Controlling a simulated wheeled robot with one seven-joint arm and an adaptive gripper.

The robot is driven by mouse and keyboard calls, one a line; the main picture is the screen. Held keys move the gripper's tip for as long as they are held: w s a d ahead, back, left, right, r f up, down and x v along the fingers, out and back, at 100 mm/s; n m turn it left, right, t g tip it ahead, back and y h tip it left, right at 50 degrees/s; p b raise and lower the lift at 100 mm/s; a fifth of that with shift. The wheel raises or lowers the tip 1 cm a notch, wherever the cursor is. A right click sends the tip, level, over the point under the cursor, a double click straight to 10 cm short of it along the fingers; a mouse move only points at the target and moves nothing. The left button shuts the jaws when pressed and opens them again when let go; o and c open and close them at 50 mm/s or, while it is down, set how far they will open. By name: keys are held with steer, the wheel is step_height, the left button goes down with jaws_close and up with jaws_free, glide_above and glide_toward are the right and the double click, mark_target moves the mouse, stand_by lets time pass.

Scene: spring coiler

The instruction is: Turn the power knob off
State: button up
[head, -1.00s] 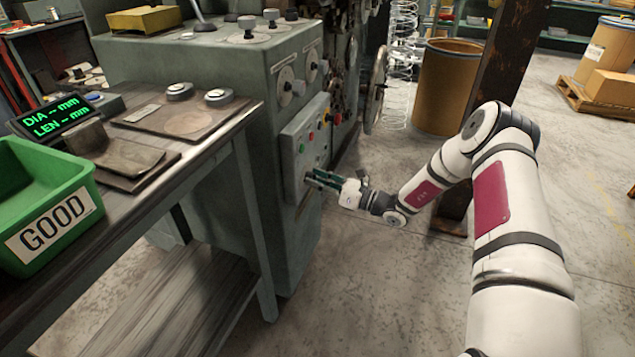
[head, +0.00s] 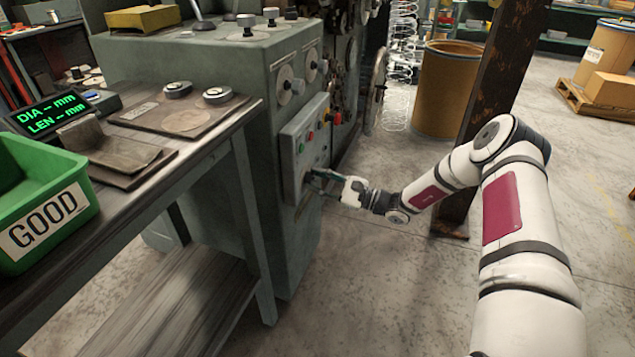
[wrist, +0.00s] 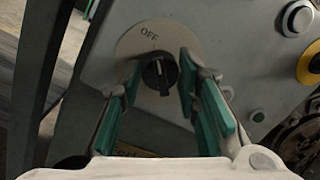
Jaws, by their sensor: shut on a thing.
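The power knob (wrist: 162,73) is black with a pale line on it, set in a round light plate (wrist: 130,50) marked OFF in the wrist view. The line runs roughly up and down the picture; which end is the pointer I cannot tell. My gripper (wrist: 161,62) has its green-padded fingers on either side of the knob, shut on it. In the head view, my gripper (head: 313,181) is at the lower part of the control panel (head: 293,150) on the green machine; the knob is hidden there by the fingers.
The bench (head: 225,135) with the green GOOD bin (head: 40,160) stands left of my gripper. A rusty post (head: 490,100) stands behind my arm. Open floor lies below the arm.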

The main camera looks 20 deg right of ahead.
steer(key=shift+n, duration=0.4)
steer(key=o, duration=1.2)
steer(key=shift+c, duration=0.2)
steer(key=shift+d, duration=0.1)
steer(key=v, duration=1.2)
